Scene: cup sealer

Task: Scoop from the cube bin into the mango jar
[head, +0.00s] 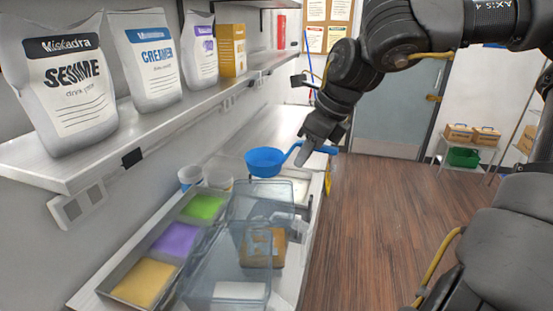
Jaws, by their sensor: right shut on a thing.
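My right gripper (318,146) is shut on the handle of a blue scoop (265,162). The scoop's round bowl points left, above the far end of the counter's row of bins, and looks level. I cannot tell from here whether it holds anything. A bin with pale contents (299,188) lies just below and right of the scoop and may be the cube bin. A bin with yellow contents (143,283) sits at the near left. I cannot tell which container is the mango jar. My left gripper is not in view.
Purple (176,240) and green (204,207) bins line the counter's left side. Clear open lids or boxes (225,262) stand beside them, partly covering brown contents (262,246). A white-blue cup (190,176) stands behind. A shelf (190,107) with bags overhangs the left. The wooden floor is clear.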

